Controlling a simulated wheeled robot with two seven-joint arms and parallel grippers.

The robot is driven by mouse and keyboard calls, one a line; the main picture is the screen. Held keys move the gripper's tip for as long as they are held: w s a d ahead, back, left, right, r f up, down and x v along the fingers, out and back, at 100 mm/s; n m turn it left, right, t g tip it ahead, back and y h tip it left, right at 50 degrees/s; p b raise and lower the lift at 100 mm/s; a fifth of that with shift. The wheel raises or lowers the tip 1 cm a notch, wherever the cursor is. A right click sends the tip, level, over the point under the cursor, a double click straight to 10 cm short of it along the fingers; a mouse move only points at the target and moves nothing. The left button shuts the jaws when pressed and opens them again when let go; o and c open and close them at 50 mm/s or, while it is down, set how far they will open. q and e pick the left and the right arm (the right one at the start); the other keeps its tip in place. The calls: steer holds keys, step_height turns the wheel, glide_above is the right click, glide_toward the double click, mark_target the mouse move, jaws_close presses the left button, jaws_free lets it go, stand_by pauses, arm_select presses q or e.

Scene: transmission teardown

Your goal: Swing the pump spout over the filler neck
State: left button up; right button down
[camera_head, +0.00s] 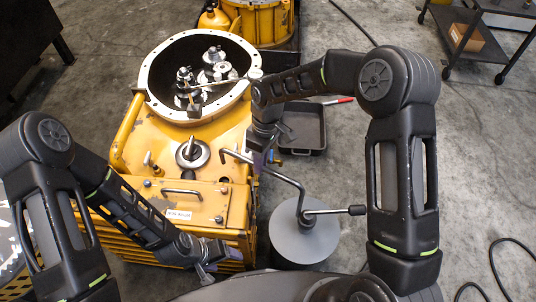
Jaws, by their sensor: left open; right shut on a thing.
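The pump is a grey round drum (290,240) on the floor right of the yellow housing, with a side handle (335,211). Its bent grey spout (290,182) rises from the drum and reaches left over the housing top. The spout's tip end is just right of a round metal collar (201,160), which looks like the filler neck; I cannot tell the height between them. My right gripper (262,160) is shut on the spout's pipe, and the fingers are partly hidden. My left gripper (207,272) is open and empty at the housing's lower front edge.
The yellow housing (135,150) has an open round flange with several metal gear parts (217,70) inside. A black tray (305,146) lies on the floor to the right. A cart (490,45) stands at the back right. Cables lie on the floor at the lower right.

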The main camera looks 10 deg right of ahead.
steer(key=shift+s+a+n, duration=0.35)
steer(key=shift+s+n, duration=0.05)
steer(key=shift+s, duration=0.15)
steer(key=c, duration=1.4)
jaws_free()
steer(key=r, duration=0.2)
steer(key=w+r, duration=0.1)
steer(key=r, duration=0.4)
steer(key=shift+w+d+r+p, duration=0.15)
steer(key=shift+d+r+p, duration=0.15)
steer(key=shift+d+r, duration=0.1)
steer(key=shift+f, duration=0.1)
